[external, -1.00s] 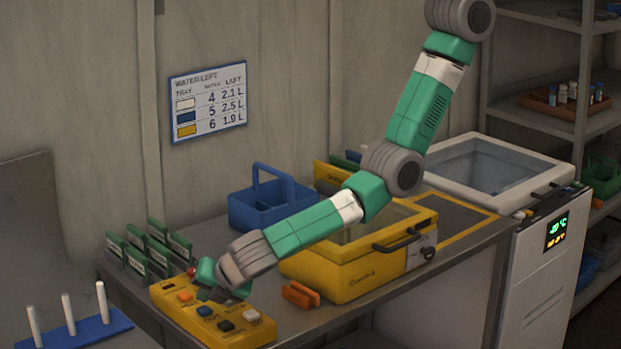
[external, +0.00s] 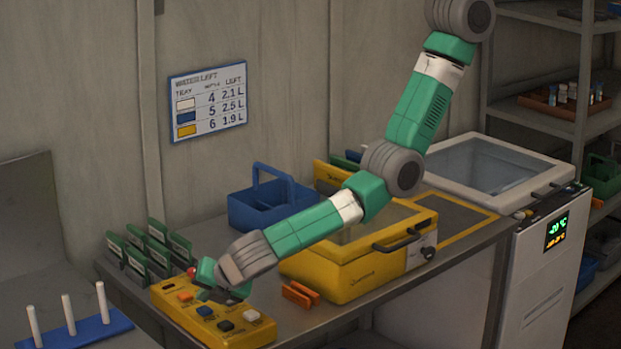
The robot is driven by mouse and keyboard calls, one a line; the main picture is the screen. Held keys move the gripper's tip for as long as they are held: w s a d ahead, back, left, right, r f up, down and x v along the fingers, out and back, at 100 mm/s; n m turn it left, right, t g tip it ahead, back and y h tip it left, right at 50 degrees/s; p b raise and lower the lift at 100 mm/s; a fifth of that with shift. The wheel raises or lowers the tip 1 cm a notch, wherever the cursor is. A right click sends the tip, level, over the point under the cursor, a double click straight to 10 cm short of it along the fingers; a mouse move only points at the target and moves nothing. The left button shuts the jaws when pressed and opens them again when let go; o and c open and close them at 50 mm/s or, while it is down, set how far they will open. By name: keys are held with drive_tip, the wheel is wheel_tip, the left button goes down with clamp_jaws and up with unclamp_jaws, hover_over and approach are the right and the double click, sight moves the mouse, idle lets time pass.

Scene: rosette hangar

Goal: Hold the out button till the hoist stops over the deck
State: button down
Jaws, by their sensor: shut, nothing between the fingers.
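A yellow control box (external: 172,308) lies at the front left of the bench. Its top carries an orange button (external: 185,297), a blue button (external: 205,311), a black button (external: 226,325), a white button (external: 251,315) and a red knob (external: 191,271) at the back. The labels are too small to read, so I cannot tell which is the out button. My gripper (external: 204,295) is shut and points down over the box, just behind the blue button. I cannot tell whether its tips touch a button. No hoist or deck is recognisable.
Green cards in holders (external: 150,250) stand left of the box. An orange clip (external: 300,294) lies to its right, before a yellow lidded case (external: 345,273). A blue basket (external: 270,207) stands behind. A blue peg rack (external: 90,331) is at the lower left.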

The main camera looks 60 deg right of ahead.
drive_tip(key=shift+f+b, duration=0.3)
drive_tip(key=shift+f, duration=0.15)
